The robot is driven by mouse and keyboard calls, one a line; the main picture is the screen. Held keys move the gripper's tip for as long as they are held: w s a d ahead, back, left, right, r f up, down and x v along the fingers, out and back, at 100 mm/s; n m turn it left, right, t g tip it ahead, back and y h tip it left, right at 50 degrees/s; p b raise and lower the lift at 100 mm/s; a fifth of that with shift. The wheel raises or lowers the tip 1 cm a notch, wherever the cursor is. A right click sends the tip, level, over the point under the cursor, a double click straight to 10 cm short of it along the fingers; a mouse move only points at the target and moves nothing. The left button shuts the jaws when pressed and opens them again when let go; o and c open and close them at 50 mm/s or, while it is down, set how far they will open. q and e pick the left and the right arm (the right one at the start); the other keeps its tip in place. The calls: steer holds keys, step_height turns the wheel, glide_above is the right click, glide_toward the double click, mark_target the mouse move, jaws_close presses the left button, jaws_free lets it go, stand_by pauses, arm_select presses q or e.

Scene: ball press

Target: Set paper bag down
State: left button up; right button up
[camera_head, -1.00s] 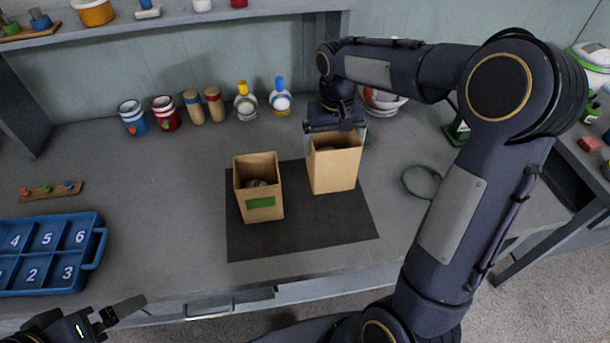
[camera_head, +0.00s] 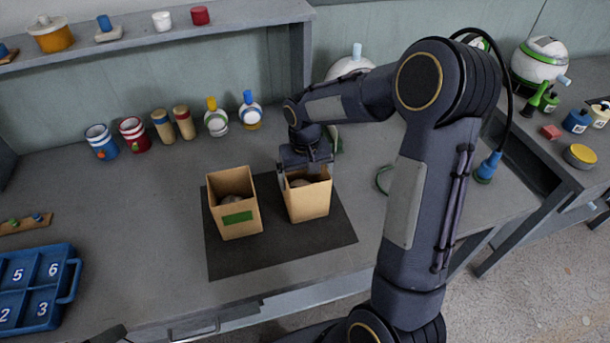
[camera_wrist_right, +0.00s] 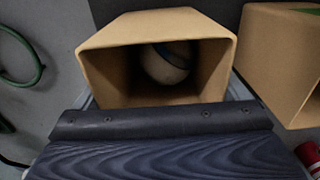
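The right-hand tan paper bag (camera_head: 309,203) stands upright, its base appearing to rest on the dark mat (camera_head: 270,258). My right gripper (camera_head: 306,170) is above its open top with a finger at each side, seemingly closed on its walls. In the right wrist view the bag's open mouth (camera_wrist_right: 108,70) shows a pale ball (camera_wrist_right: 166,66) with a dark band inside. A second bag (camera_head: 238,221) with a green label stands to the left, holding a roundish object. Of my left gripper (camera_head: 107,334), only a dark tip shows at the bottom edge.
A blue numbered tray (camera_head: 70,285) lies at the left. Striped cups (camera_head: 133,134), tan cylinders and two bottles (camera_head: 250,110) line the back wall. A green ring (camera_head: 383,180) lies right of the mat, partly behind my arm. The mat's front is clear.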

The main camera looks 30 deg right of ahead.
steer(key=shift+o, duration=0.4)
steer(key=shift+r+p, duration=0.25)
steer(key=shift+p, duration=0.05)
step_height(320, 180, up, 11)
steer(key=s+a+t+y, duration=0.2)
steer(key=s+a, duration=0.1)
steer(key=s, duration=0.8)
steer(key=s+a+n+t+y, duration=0.1)
steer(key=s+a+t, duration=0.2)
steer(key=s, duration=0.8)
steer(key=shift+a+t+y, duration=0.3)
steer(key=shift+a+y, duration=0.1)
steer(key=shift+a, duration=0.4)
steer(key=shift+s+r, duration=0.1)
